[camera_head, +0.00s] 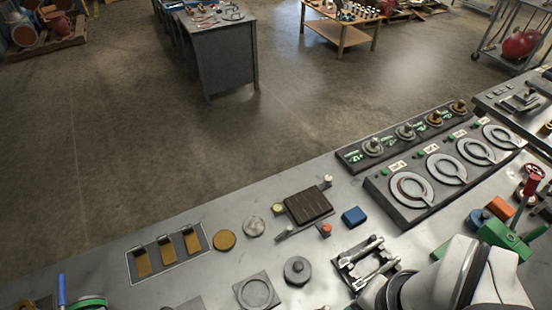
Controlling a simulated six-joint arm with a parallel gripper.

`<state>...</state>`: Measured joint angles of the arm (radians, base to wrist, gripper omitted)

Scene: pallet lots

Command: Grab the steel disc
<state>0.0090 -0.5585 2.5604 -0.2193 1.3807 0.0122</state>
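A pale grey, round, flat disc (253,227), which looks like the steel disc, lies on the metal worktop left of the middle. It lies flat, with a brass-coloured disc (224,240) close to its left. Nothing covers it. My white arm (455,278) comes in at the bottom right, well to the right of the disc. I cannot make out my gripper's fingertips. A dark bracket with two silver bars (366,264) is beside the arm's end, and it looks like a fixture on the worktop.
A dark ribbed block (308,205), a blue block (354,215) and a round grey knob piece (297,270) are right of the disc. A panel with several grey rings (412,189) stands further right. A recessed tray (131,268) with brass strips is left. Bare worktop (205,290) lies below.

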